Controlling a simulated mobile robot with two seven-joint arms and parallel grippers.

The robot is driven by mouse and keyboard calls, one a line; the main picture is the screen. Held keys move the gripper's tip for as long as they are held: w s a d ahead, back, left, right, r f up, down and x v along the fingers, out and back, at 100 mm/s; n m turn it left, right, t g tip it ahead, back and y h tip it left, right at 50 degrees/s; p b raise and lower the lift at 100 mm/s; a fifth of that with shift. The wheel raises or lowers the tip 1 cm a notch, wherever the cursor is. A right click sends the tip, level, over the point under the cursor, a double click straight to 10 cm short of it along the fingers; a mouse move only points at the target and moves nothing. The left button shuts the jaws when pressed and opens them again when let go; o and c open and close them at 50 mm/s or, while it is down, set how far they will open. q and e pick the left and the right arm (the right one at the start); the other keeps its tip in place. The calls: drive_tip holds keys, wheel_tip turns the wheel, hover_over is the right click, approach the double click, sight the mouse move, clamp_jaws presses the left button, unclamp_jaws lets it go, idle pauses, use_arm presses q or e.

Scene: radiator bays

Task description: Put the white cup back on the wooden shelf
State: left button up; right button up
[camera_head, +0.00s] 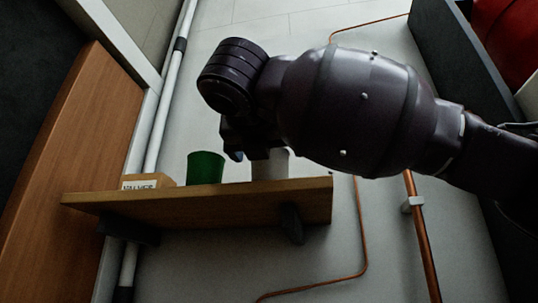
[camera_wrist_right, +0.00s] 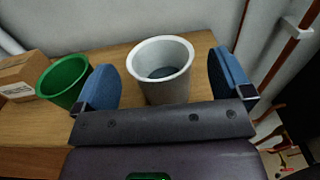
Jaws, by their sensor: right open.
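The white cup (camera_wrist_right: 163,82) stands upright on the wooden shelf (camera_wrist_right: 120,58), near its right end. In the head view the cup (camera_head: 270,167) is partly hidden behind my right arm and gripper. My right gripper (camera_head: 240,153) is over the shelf at the cup. In the right wrist view its two blue-padded fingers (camera_wrist_right: 163,66) are spread wide, one on each side of the cup, with visible gaps. The wooden shelf also shows in the head view (camera_head: 200,208). My left gripper is in neither view.
A green cup (camera_head: 205,168) stands left of the white cup, close to one finger in the wrist view. A labelled cardboard box (camera_head: 148,182) sits at the shelf's left end. A copper pipe (camera_head: 420,235) runs down the wall at the right.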

drive_tip(key=s+a+b, duration=0.1)
drive_tip(key=s+a, duration=0.1)
drive_tip(key=s, duration=0.7)
drive_tip(key=shift+s, duration=0.35)
